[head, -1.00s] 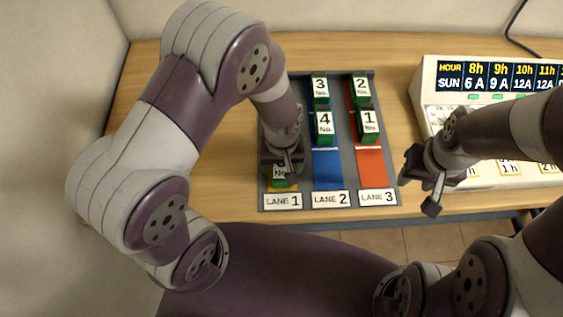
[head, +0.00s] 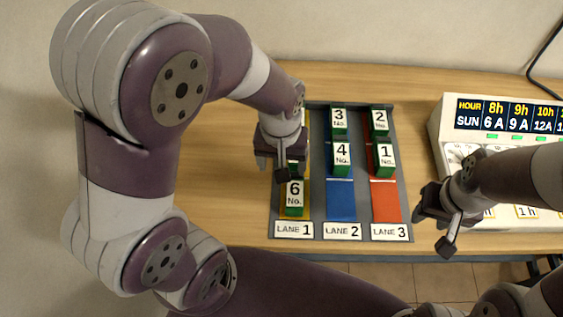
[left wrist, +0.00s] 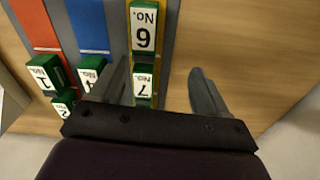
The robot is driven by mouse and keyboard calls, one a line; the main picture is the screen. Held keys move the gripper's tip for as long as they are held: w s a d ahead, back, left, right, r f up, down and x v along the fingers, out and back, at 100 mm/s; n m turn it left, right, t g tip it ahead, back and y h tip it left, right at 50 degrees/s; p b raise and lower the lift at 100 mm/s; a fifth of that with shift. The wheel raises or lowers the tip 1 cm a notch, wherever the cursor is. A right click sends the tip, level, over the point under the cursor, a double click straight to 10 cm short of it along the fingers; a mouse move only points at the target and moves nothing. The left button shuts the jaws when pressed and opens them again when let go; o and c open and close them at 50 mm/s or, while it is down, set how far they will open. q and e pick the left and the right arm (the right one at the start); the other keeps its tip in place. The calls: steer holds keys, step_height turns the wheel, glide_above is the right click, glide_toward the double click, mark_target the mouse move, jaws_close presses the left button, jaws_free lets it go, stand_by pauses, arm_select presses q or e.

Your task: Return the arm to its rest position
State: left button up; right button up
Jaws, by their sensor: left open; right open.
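My left gripper (head: 272,170) is open and empty above lane 1 of the grey lane board (head: 404,215). The left wrist view shows its fingers (left wrist: 158,70) apart, with block 7 (left wrist: 143,84) showing between them in the picture. Block 6 (head: 294,195) stands on yellow lane 1 near the label. Block 7 is mostly hidden by the gripper in the head view. Blocks 3 (head: 339,119) and 4 (head: 342,157) stand on blue lane 2. Blocks 2 (head: 379,121) and 1 (head: 386,157) stand on red lane 3. My right gripper (head: 432,231) is open and empty.
A white panel (head: 440,120) with an hour display (head: 505,113) stands at the right, behind my right arm. The wooden table (head: 225,205) is bare left of the board. A wall (head: 380,40) runs along the back, with a black cable at far right.

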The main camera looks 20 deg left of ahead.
arm_select(q)
steer(key=s+a+m+t, duration=0.1)
steer(key=s+a+m, duration=0.1)
steer(key=a, duration=0.3)
steer(key=shift+s+a+r, duration=0.2)
steer(key=shift+s+a, duration=0.15)
steer(key=shift+s, duration=0.1)
